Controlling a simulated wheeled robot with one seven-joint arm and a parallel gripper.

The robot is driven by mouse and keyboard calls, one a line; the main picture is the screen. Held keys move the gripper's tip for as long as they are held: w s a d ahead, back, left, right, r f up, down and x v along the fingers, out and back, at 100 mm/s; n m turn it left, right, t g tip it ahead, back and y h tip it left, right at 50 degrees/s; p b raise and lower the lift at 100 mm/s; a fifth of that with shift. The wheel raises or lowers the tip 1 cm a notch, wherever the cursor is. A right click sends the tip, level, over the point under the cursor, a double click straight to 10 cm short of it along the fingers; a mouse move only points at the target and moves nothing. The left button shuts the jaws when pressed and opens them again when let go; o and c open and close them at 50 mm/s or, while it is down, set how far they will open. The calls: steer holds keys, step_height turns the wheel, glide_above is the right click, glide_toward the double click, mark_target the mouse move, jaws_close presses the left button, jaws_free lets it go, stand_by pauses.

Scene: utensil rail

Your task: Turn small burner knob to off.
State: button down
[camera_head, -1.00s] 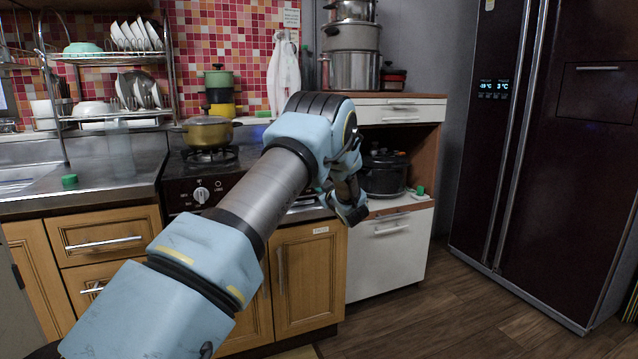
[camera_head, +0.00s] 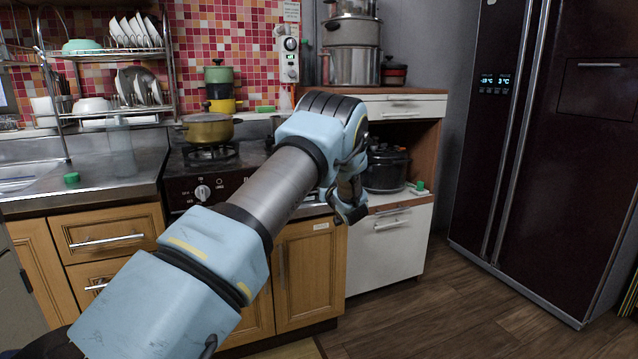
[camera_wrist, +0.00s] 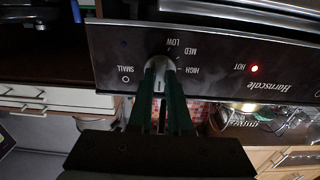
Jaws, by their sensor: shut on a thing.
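The small burner knob (camera_wrist: 161,76) is a grey knob on the dark stove front panel (camera_wrist: 110,45) in the wrist view. SMALL, LOW, MED and HIGH are printed around it, with a small ring mark beside SMALL. My gripper (camera_wrist: 161,70) has its two dark green fingers on either side of the knob, shut on it. A pale line shows on the knob face, but I cannot tell which setting it marks. In the head view my arm hides the gripper and this knob.
A red HOT light (camera_wrist: 254,69) glows on the panel. Another stove knob (camera_head: 202,192) shows left of my arm. A yellow-brown pot (camera_head: 208,130) stands on the burner. A white cabinet (camera_head: 390,250) stands right of the stove, with open floor before the fridge (camera_head: 540,130).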

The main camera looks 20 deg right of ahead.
steer(key=shift+f, duration=0.1)
steer(key=c, duration=0.8)
jaws_free()
steer(key=shift+c, duration=0.2)
steer(key=shift+s, duration=0.1)
steer(key=s+d, duration=0.1)
steer(key=s, duration=0.9)
steer(key=shift+s+d+b, duration=0.2)
steer(key=shift+s+b, duration=0.1)
steer(key=shift+b, duration=0.05)
